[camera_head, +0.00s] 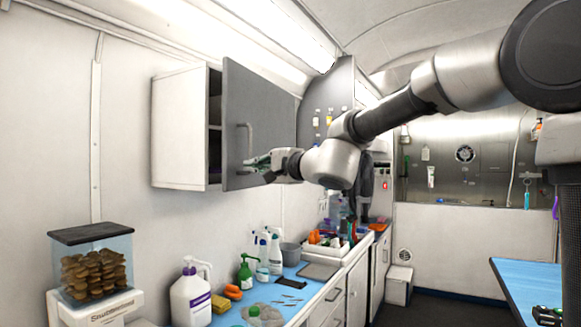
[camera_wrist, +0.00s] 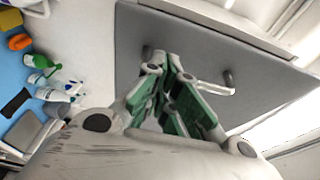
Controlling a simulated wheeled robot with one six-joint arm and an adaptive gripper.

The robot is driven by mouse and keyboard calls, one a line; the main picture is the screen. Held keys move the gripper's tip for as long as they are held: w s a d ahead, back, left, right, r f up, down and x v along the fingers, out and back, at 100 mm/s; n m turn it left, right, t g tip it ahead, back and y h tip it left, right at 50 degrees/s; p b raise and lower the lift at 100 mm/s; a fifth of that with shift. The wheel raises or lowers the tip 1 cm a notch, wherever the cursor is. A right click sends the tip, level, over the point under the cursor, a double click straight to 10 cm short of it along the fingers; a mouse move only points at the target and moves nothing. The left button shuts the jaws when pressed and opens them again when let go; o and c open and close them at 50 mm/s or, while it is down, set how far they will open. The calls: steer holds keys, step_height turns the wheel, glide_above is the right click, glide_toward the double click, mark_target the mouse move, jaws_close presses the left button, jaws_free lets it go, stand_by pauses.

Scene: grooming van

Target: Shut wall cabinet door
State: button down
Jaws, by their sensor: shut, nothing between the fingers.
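The wall cabinet (camera_head: 180,130) is a white box on the left wall. Its grey door (camera_head: 275,115) stands partly open, with a dark strip of the inside showing at the left of the door. The bar handle (camera_head: 249,140) is on the door's outer face, and its end shows in the wrist view (camera_wrist: 229,82). My gripper (camera_head: 252,163) is shut and empty, close to the door's outer face by the lower end of the handle. In the wrist view the green-padded fingers (camera_wrist: 172,60) overlap the handle; I cannot tell whether they touch it.
Below is a blue-topped counter (camera_head: 307,290) with a white pump bottle (camera_head: 190,298), spray bottles (camera_head: 275,252) and a green bottle (camera_head: 244,273). A treat jar (camera_head: 92,265) stands at the lower left. A blue table (camera_head: 525,285) is at the right. The dark floor between is clear.

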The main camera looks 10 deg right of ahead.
mark_target(234, 165)
steer(key=a, duration=0.1)
steer(key=w+a, duration=0.1)
steer(key=a, duration=0.1)
steer(key=w+a, duration=0.1)
steer(key=a, duration=0.1)
steer(key=shift+w+a, duration=0.15)
steer(key=shift+w, duration=0.05)
